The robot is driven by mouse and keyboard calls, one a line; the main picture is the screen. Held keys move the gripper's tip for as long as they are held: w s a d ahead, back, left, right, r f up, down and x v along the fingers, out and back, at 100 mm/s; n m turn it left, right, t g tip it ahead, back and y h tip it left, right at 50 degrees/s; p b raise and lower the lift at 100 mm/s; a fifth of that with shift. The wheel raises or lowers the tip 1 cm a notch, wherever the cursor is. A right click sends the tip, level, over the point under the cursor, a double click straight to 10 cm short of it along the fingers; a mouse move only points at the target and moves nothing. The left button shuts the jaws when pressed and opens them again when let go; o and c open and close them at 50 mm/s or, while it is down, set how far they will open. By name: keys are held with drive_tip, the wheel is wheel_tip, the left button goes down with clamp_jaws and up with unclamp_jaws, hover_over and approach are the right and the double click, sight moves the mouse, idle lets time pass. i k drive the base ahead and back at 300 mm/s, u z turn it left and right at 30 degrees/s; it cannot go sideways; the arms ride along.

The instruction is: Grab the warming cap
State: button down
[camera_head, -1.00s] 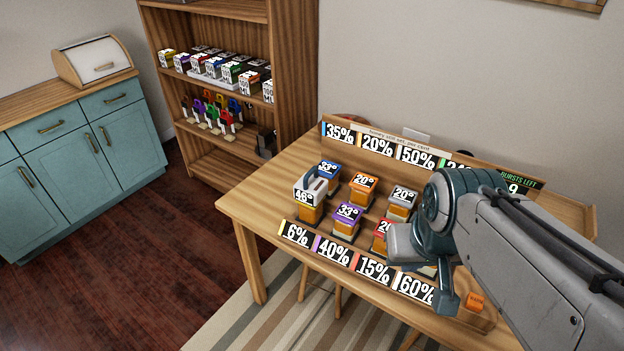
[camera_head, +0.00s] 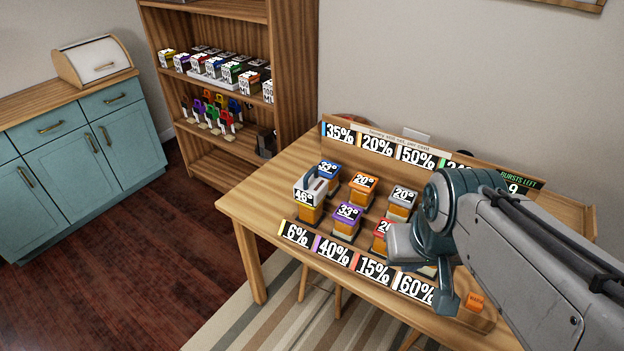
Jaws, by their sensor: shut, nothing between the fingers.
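The warming cap (camera_head: 311,182), pale grey with a handle on top, appears to sit on an amber jar (camera_head: 310,214) at the left end of the jars on the table. The label on its front reads about 46°. My gripper (camera_head: 447,302) hangs over the front right part of the table, well to the right of the cap and apart from it. It looks shut and empty, though its fingertips are small and partly turned away. My arm hides the jars and signs at the right.
Several other jars with coloured, numbered lids, such as the purple one (camera_head: 347,216), stand close to the cap. Percentage signs (camera_head: 331,257) line the front and back. An orange block (camera_head: 475,303) is at the front right. A wooden shelf (camera_head: 293,80) stands behind left.

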sight(311, 188)
drive_tip(key=u, duration=1.9)
drive_tip(key=i, duration=2.25)
drive_tip(key=z, duration=4.15)
